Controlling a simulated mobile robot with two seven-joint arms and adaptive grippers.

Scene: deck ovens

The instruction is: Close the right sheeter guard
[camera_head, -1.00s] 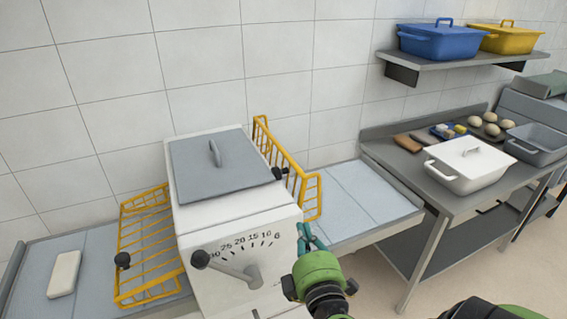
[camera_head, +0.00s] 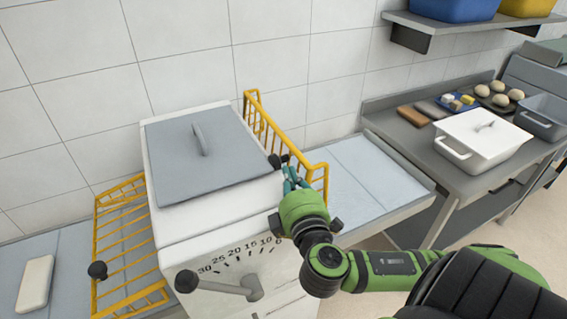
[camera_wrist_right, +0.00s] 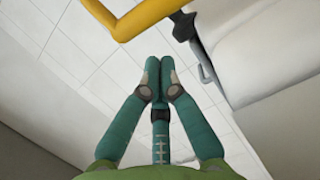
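The right sheeter guard (camera_head: 262,117) is a yellow wire frame at the right side of the white sheeter (camera_head: 180,222). It stands raised, above the right belt. A black knob (camera_head: 274,161) sits near its front end. My right gripper (camera_head: 290,170) is beside the guard's front part, close to the knob; I cannot tell if it touches. In the right wrist view, its teal fingers (camera_wrist_right: 157,68) are drawn together with nothing visible between them. A yellow guard bar (camera_wrist_right: 140,18) and black knob (camera_wrist_right: 184,25) show beyond the fingertips. My left gripper is out of view.
The left guard (camera_head: 97,232) lies low over the left belt, with a pale block (camera_head: 35,284) beside it. The right belt (camera_head: 375,180) looks empty. A table (camera_head: 395,128) on the right holds a white lidded pot (camera_head: 478,142) and food items.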

